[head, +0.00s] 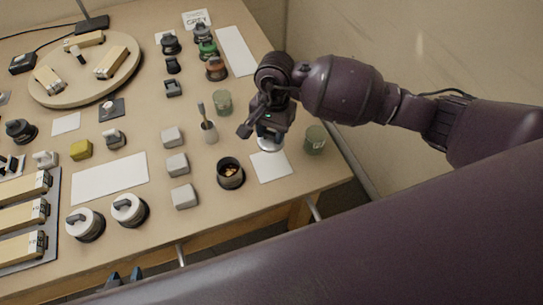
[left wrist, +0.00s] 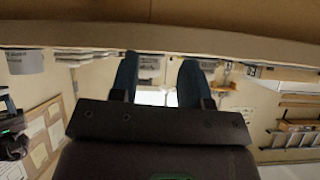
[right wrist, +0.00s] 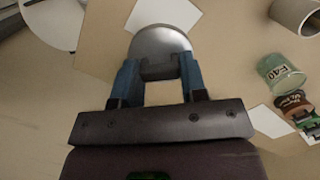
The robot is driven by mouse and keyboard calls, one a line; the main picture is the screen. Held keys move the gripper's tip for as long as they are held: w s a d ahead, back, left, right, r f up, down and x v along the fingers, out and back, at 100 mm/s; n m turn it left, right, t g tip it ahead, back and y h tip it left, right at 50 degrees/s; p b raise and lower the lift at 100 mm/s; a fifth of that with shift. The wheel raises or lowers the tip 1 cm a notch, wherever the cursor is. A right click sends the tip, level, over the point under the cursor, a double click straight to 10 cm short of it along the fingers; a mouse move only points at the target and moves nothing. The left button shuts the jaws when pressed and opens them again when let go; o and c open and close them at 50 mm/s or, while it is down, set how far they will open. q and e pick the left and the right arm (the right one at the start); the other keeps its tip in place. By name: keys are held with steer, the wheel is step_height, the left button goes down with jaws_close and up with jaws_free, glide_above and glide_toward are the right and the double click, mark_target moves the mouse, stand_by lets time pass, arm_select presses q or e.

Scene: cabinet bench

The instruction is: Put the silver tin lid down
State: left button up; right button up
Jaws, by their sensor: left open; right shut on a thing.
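The silver tin lid (head: 270,146) is held in my right gripper (head: 268,131), over the back edge of a white card (head: 272,168). In the right wrist view the lid (right wrist: 160,42) sits between the two blue fingers, and part of the card (right wrist: 165,10) shows beyond it. I cannot tell whether the lid touches the surface. A dark open tin (head: 230,173) with orange-brown contents stands left of the card. My left gripper (head: 125,277) is low at the front edge of the bench; its fingers (left wrist: 160,82) are apart and empty in the left wrist view.
A green jar (head: 315,139) stands close right of the card, another (head: 222,102) behind left. Several grey blocks (head: 177,164) and white-topped pots (head: 129,209) stand further left. The bench's right edge is near.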

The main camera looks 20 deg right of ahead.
mark_target(271, 165)
step_height(271, 165, down, 12)
steer(key=shift+r+b, duration=0.25)
steer(key=shift+b, duration=0.35)
steer(key=shift+f, duration=0.15)
steer(key=o, duration=0.9)
steer(key=r, duration=0.8)
steer(key=w+d+r+p, duration=0.1)
steer(key=r, duration=0.3)
steer(key=shift+r, duration=0.15)
